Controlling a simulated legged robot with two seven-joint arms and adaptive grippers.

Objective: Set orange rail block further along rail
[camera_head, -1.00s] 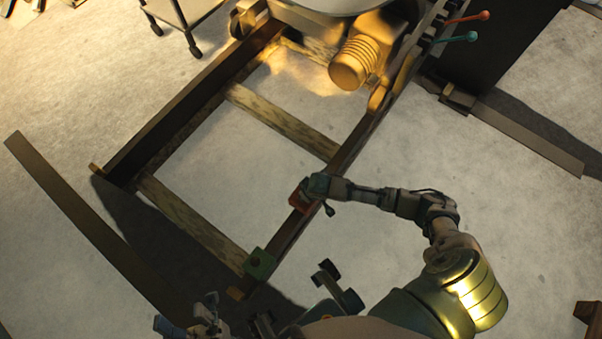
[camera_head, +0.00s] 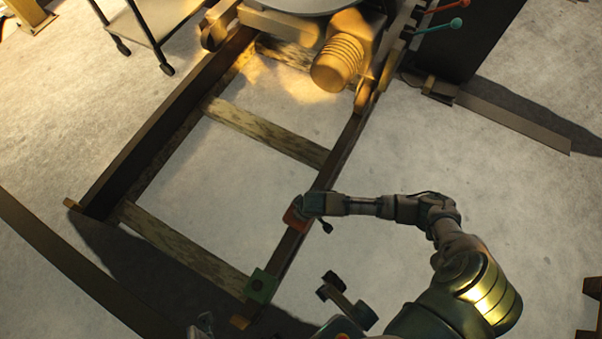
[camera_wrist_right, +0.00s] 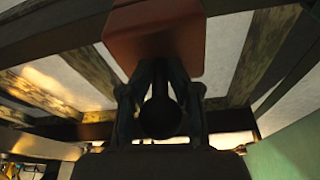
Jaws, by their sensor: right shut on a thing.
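The orange rail block (camera_head: 294,217) sits at the right-hand rail (camera_head: 327,175), above the green block in the head view. My right gripper (camera_head: 304,206) reaches it from the right and is shut on it. In the right wrist view the orange block (camera_wrist_right: 155,40) fills the top middle, with my gripper fingers (camera_wrist_right: 158,80) against its near side. Whether the block touches the rail or is a little above it, I cannot tell. My left gripper (camera_head: 200,325) may be the small part at the bottom edge; its fingers are not clear.
A green block (camera_head: 261,286) sits on the same rail near its lower end. Wooden sleepers (camera_head: 265,135) cross between the rails. A machine with a ribbed yellow cylinder (camera_head: 338,65) stands at the rail's far end.

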